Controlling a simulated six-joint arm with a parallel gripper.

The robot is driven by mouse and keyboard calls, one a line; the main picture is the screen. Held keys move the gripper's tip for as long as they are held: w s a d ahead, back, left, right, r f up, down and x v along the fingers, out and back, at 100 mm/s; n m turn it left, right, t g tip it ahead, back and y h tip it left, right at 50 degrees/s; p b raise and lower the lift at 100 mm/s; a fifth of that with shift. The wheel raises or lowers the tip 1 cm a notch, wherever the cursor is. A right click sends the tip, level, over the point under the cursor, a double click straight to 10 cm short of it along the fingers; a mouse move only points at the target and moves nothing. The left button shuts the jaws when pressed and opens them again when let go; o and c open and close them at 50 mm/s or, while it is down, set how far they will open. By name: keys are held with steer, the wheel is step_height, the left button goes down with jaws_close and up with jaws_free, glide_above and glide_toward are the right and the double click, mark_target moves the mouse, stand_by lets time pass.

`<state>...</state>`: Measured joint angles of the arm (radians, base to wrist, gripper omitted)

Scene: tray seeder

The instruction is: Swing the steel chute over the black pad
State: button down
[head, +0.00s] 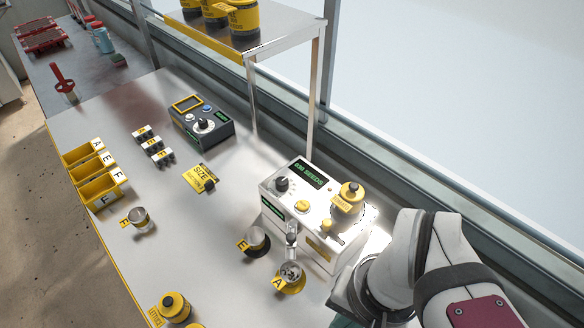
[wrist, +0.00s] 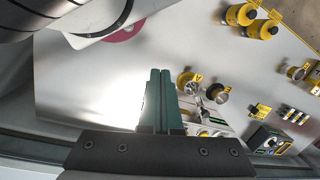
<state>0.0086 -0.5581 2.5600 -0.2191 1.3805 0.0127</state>
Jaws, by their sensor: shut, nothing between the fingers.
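The steel chute (head: 291,238) hangs from the front of the white seeder (head: 310,222). Its lower end is over or close beside the cup at tag A (head: 289,276), to the right of the dark round pad at tag E (head: 255,241). In the wrist view the chute (wrist: 203,110) is small, between the A cup (wrist: 186,82) and the E pad (wrist: 217,93). My gripper (wrist: 160,72) has its teal fingers shut together and empty, apart from the chute. In the head view only a bit of teal shows at the bottom edge.
A yellow-capped hopper (head: 349,196) sits on the seeder. Yellow-lidded jars (head: 173,306) stand at the front edge, a loose cup (head: 139,218) and yellow bins (head: 98,180) at left. A shelf post (head: 314,95) rises behind. The bench between is mostly clear.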

mark_target(291, 237)
stand_by(0.3)
steer(key=c, duration=1.5)
jaws_free()
steer(key=o, duration=0.5)
steer(key=w+r+n, duration=0.1)
steer(key=w, duration=0.1)
steer(key=w+a+r+n, duration=0.1)
steer(key=w, duration=0.2)
steer(key=w+r+n, duration=0.1)
steer(key=w+r, duration=0.1)
steer(key=w, duration=0.1)
steer(key=shift+w+a+h, duration=0.2)
steer(key=shift+a+h, duration=0.1)
steer(key=o, duration=0.3)
steer(key=w+a+r+n+h, duration=0.1)
steer(key=w+a+n, duration=0.4)
steer(key=w, duration=0.6)
steer(key=shift+a+r, duration=0.15)
steer(key=shift+r, duration=0.15)
steer(key=f, duration=1.4)
steer(key=shift+w+a+f, duration=0.15)
steer(key=shift+w+f, duration=0.1)
steer(key=shift+f, duration=0.55)
jaws_close()
